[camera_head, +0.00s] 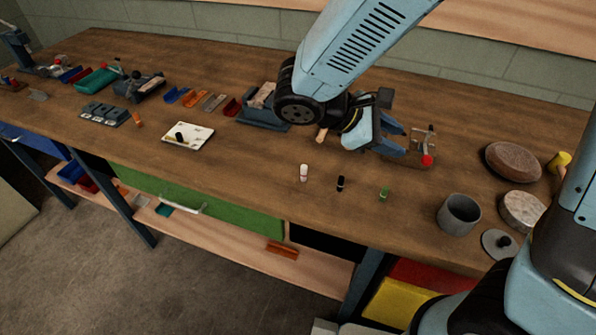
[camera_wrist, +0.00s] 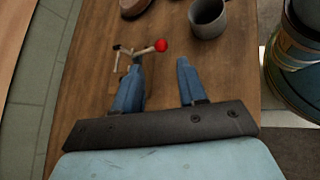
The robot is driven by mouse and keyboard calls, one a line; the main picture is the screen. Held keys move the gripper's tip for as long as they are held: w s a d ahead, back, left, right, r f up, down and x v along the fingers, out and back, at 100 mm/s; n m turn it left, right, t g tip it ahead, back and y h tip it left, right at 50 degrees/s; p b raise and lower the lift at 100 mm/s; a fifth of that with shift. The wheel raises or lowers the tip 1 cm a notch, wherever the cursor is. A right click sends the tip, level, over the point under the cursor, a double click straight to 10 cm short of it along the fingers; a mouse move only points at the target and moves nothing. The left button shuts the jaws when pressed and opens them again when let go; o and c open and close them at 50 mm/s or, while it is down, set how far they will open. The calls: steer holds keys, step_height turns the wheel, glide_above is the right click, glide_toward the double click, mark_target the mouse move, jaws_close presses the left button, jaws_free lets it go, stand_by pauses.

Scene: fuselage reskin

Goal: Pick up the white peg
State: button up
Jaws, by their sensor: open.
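The white peg (camera_head: 304,172) stands on the wooden bench near its front edge in the head view. A black peg (camera_head: 340,184) and a green peg (camera_head: 384,194) stand in a row to its right. My gripper (camera_head: 404,142) is above the bench, behind and to the right of the white peg, and apart from it. In the wrist view my gripper (camera_wrist: 158,75) has its two blue fingers spread with nothing between them. The white peg does not show in the wrist view.
A red-knobbed metal fixture (camera_head: 426,158) is close to my fingertips; its red ball (camera_wrist: 161,45) shows in the wrist view. A grey cup (camera_head: 459,214), a round lid (camera_head: 498,244) and brown round blocks (camera_head: 513,161) stand at right. A white board (camera_head: 188,135) lies left.

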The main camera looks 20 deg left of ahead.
steer(key=s+a+f+n+t, duration=0.2)
steer(key=a+f+n+t, duration=0.1)
steer(key=a, duration=0.3)
steer(key=s+a+f+n+t, duration=0.2)
steer(key=a+f+n+t, duration=0.1)
steer(key=a+n, duration=0.15)
steer(key=n+t+y, duration=0.5)
steer(key=n+t, duration=0.2)
glide_toward(302, 169)
steer(key=x, duration=1.1)
steer(key=shift+s, duration=0.1)
jaws_close()
